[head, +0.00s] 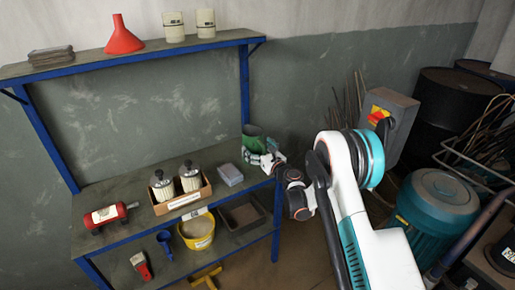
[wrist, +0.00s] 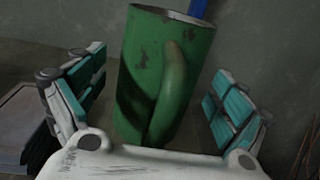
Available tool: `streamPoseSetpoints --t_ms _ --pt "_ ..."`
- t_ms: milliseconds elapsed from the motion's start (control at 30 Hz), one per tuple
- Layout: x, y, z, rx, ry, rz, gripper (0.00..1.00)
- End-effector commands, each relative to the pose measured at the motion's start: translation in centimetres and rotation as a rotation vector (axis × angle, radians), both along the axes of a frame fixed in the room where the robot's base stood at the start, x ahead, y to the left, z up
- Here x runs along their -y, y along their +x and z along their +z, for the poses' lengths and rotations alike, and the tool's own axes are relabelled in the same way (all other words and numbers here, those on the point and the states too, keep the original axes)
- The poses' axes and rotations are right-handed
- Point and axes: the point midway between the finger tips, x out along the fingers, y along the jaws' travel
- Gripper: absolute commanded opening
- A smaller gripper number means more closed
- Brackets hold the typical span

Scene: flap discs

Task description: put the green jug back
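The green jug (head: 253,135) stands at the right back end of the blue-framed bench, in worn green paint. In the wrist view the jug (wrist: 150,62) fills the middle, with its handle facing me. My gripper (head: 262,157) is at the jug, on its near side in the head view. In the wrist view my gripper (wrist: 155,100) is open, with one teal-padded finger on each side of the jug and gaps showing on both sides. The gripper hides the lower part of the jug in the head view.
The upper shelf (head: 150,53) holds a red funnel (head: 122,38), two pale canisters and a grey stack. On the bench are a small grey block (head: 230,174), a box of two filters (head: 178,190) and a red cylinder (head: 108,215). A yellow bucket (head: 198,236) stands lower down.

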Motion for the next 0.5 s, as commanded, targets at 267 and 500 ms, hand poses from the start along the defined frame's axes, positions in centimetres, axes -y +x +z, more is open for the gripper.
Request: streamPoseSetpoints --t_ms 267,500 --pt "0.0 0.0 -0.1 0.001 -0.001 0.0 0.94" --pt "1.3 -1.7 -0.1 0.0 0.0 -0.002 0.94"
